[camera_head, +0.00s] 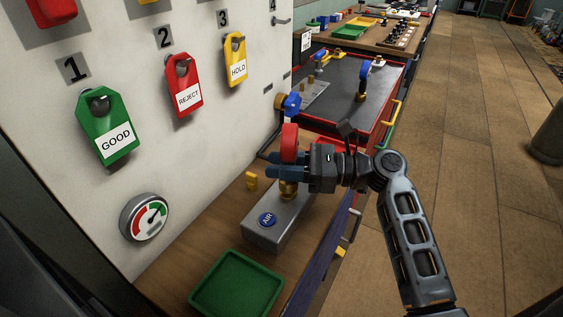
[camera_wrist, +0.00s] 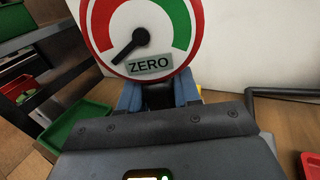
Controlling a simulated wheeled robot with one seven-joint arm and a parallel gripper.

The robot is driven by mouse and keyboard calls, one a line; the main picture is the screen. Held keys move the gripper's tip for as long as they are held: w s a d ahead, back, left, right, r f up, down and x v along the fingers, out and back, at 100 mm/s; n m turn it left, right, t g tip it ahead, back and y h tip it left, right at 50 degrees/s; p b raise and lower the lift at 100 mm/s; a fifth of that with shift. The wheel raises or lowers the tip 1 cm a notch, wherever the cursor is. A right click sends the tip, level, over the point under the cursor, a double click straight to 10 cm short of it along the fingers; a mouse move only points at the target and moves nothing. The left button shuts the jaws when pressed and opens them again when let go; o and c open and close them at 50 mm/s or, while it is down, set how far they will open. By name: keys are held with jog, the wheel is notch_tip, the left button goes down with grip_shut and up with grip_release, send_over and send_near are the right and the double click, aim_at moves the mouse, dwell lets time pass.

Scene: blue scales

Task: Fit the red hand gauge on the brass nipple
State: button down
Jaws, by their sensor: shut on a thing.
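The red hand gauge (camera_head: 289,143) is held upright in my gripper (camera_head: 277,166), whose blue fingers are shut on its lower part. In the wrist view the dial of the gauge (camera_wrist: 143,35) faces me, with red and green bands, a ZERO label and a needle pointing lower left. The brass nipple (camera_head: 288,189) stands on the grey block (camera_head: 268,235) with the blue AIR label, just below my fingers. The fingers hide the gauge's lower end, so I cannot tell whether it touches the nipple. The nipple does not show in the wrist view.
A green tray (camera_head: 237,285) lies in front of the block. A small yellow piece (camera_head: 251,181) stands left of it. The white panel with tags (camera_head: 108,130) and a wall gauge (camera_head: 144,217) rises close on the left. A blue valve handle (camera_head: 291,104) is behind.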

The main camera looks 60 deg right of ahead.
jog(key=shift+f, duration=0.6)
dwell(0.3)
jog(key=c, duration=0.7)
grip_release()
jog(key=shift+b+v, duration=0.45)
jog(key=shift+v, duration=3.45)
